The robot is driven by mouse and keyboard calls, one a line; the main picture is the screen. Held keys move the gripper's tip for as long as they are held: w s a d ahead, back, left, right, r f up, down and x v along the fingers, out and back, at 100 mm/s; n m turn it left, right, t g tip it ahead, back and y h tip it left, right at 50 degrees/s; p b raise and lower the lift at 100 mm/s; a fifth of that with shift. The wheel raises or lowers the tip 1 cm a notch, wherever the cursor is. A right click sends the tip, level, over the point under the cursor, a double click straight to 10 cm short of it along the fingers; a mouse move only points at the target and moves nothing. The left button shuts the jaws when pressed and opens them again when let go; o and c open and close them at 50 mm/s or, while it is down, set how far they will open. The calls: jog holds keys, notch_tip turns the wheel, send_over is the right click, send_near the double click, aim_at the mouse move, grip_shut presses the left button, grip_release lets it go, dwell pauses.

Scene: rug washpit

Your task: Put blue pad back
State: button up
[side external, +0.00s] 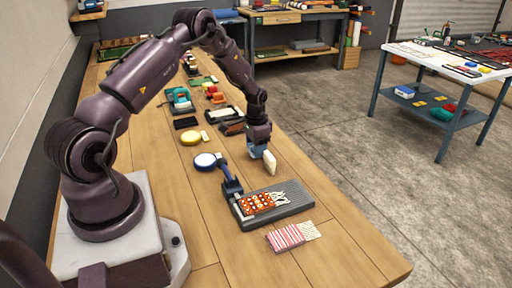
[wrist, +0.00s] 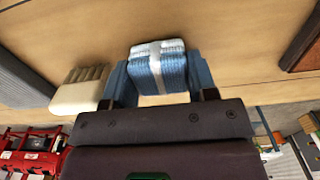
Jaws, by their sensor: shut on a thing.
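The blue pad (wrist: 158,70), a ribbed light-blue block with a white band and a whitish far end, sits between the two blue fingers of my gripper (wrist: 160,82) in the wrist view. My gripper is shut on it. In the side view my gripper (side external: 258,151) points down low over the bench, and the pad is hard to tell from the blue fingers. Whether the pad touches the bench is unclear.
A cream brush-like block (side external: 269,162) is close beside my gripper; it also shows in the wrist view (wrist: 82,92). A grey board (side external: 290,208) with a patterned rug piece lies nearer the camera. A round blue-and-white item (side external: 205,161) and a yellow one (side external: 191,138) lie left.

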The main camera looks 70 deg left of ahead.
jog(key=shift+f, duration=0.2)
jog(key=shift+f, duration=0.2)
jog(key=o, duration=0.8)
jog(key=shift+o, duration=0.2)
jog(key=shift+r, duration=0.15)
